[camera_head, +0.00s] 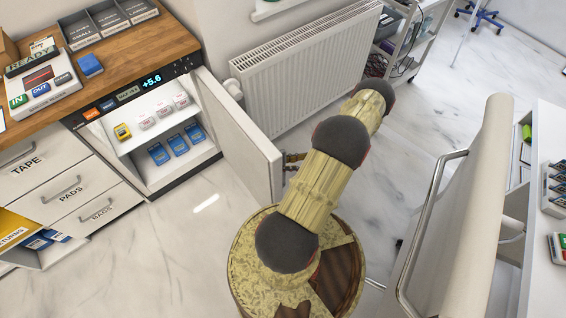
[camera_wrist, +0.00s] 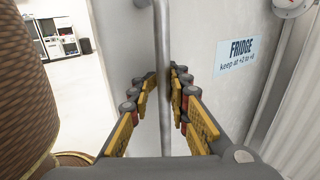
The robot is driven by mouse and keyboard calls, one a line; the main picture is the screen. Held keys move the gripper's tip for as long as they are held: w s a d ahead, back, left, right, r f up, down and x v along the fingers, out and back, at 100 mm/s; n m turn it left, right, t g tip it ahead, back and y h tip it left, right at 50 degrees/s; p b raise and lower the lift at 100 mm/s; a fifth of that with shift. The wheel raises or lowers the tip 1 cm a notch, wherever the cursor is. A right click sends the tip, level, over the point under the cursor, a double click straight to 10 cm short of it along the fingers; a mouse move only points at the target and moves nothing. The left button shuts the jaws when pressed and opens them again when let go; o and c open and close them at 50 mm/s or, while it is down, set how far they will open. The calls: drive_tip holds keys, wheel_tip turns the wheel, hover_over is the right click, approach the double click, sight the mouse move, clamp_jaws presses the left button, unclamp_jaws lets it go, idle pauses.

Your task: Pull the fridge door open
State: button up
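The fridge door (camera_head: 240,135) is a white panel, swung wide open from the counter unit. Its inner face and free edge show in the head view. In the wrist view its outer face (camera_wrist: 203,30) carries a sign reading "FRIDGE keep at +2 to +4" (camera_wrist: 242,50). A grey vertical bar handle (camera_wrist: 162,35) runs down that face. My gripper (camera_wrist: 163,76) has its fingertips closed in on both sides of the bar. In the head view my gripper (camera_head: 293,157) is partly hidden behind the door edge and my arm.
The fridge interior (camera_head: 150,130) is open, with boxes on two levels. A radiator (camera_head: 300,75) stands behind the door. Wooden counter (camera_head: 165,40) and drawers (camera_head: 60,190) are at left. A beige padded piece with a metal rail (camera_head: 432,220) stands to my right.

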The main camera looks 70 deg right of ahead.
drive_tip(key=o, duration=0.4)
drive_tip(key=shift+d, duration=0.1)
drive_tip(key=v, duration=1.2)
idle(0.4)
